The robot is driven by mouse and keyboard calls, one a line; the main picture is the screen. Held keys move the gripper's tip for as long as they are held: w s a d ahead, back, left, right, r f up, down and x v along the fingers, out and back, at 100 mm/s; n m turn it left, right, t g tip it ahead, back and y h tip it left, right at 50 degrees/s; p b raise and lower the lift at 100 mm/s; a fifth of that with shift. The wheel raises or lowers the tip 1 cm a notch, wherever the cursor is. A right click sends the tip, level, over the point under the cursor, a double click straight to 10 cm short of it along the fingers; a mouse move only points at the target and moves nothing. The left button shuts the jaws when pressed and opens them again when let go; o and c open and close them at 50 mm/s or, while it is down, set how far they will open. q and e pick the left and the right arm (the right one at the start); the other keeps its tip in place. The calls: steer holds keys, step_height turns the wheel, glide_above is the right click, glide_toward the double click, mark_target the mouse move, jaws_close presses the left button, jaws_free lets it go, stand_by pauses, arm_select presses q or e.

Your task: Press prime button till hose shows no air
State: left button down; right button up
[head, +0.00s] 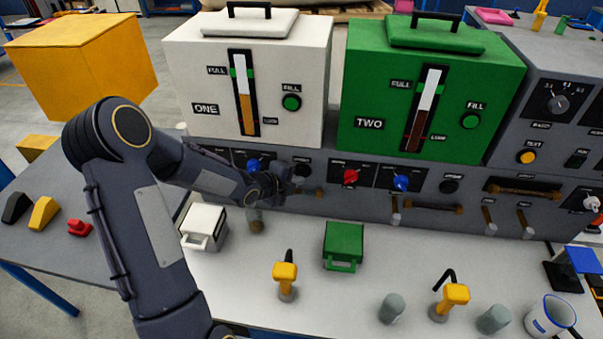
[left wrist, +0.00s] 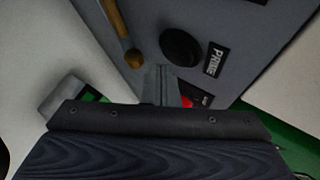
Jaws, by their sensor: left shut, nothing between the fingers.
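The black round prime button (head: 301,170) of the white unit ONE sits on the grey panel, partly behind my left gripper (head: 287,183). In the left wrist view the prime button (left wrist: 181,47) stands beside its PRIME label, just beyond my left gripper's fingertips (left wrist: 160,72). The fingers are shut and empty; a small gap seems to lie between them and the button, but contact is hard to judge. An amber hose (left wrist: 117,30) runs beside the button; its end also shows in the head view (head: 318,192). I cannot make out air bubbles in it. My right gripper is out of view.
White tank ONE (head: 205,100) and green tank TWO (head: 375,110) stand above the panel. A second prime button (head: 449,186) is right of the blue knob (head: 401,183). A white box (head: 204,226), green box (head: 343,243) and yellow-topped bottles (head: 286,280) stand on the bench.

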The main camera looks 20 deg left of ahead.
arm_select(q)
steer(key=shift+w, duration=0.35)
steer(key=shift+w+a, duration=0.2)
steer(key=shift+w, duration=0.2)
stand_by(0.8)
steer(key=shift+s+d+b, duration=0.25)
steer(key=shift+s+b, duration=0.4)
steer(key=shift+s, duration=0.1)
steer(key=shift+s, duration=0.1)
